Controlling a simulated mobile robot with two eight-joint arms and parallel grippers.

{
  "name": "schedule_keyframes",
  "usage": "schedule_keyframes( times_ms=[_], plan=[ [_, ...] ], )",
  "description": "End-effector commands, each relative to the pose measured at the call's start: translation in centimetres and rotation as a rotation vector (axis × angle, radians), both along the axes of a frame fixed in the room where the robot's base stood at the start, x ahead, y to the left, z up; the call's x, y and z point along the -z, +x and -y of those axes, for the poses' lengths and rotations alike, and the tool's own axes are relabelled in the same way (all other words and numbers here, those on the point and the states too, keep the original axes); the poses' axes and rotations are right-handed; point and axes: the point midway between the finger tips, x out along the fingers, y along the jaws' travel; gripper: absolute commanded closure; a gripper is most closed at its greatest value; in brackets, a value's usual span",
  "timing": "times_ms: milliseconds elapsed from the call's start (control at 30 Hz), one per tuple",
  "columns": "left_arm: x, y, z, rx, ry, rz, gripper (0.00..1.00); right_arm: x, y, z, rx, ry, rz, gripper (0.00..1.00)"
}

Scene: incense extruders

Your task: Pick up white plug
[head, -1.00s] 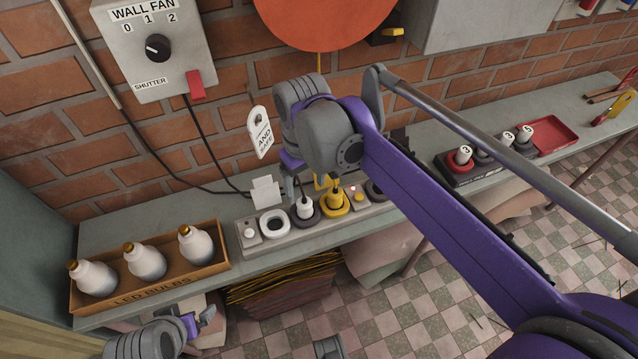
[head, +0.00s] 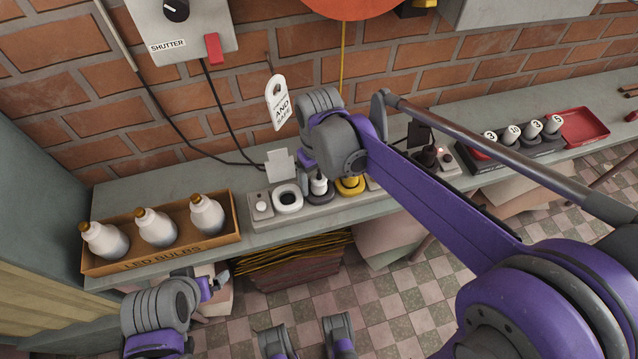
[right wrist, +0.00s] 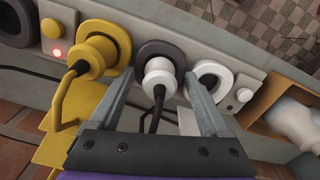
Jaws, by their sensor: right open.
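The white plug (head: 319,184) with its dark cord stands in a dark grey round socket on the grey socket strip (head: 295,218). In the right wrist view the white plug (right wrist: 160,75) shows between the two fingers of my right gripper (right wrist: 158,88). This gripper is open, with a finger on either side of the plug and gaps visible. In the head view my right gripper (head: 311,182) is over the strip, partly hidden by its own wrist. My left gripper (head: 218,283) is low, in front of the bench, far from the plug; its jaw state is unclear.
A yellow plug (right wrist: 90,60) in a yellow socket is close on one side of the white plug. An empty white socket ring (head: 288,198) is on the other. A white tag (head: 281,165) stands behind the strip. A box of LED bulbs (head: 165,256) sits left.

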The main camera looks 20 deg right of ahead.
Motion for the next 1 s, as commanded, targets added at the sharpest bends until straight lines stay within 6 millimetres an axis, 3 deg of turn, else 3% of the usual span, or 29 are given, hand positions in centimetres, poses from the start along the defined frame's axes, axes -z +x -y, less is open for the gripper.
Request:
schedule_keyframes(
  times_ms=[300,733,1000],
  plan=[
    [0.06,-0.01,0.0,0.0,0.0,0.0,0.0,0.58,0.01,0.02,0.001,0.0,0.0,0.21],
    [0.06,-0.01,0.0,0.0,0.0,0.0,0.0,0.55,0.01,0.02,0.001,0.0,0.0,0.98],
    [0.05,-0.01,0.0,0.0,0.0,0.0,0.0,0.5,-0.01,0.01,0.001,0.0,0.0,1.0]
  ],
)
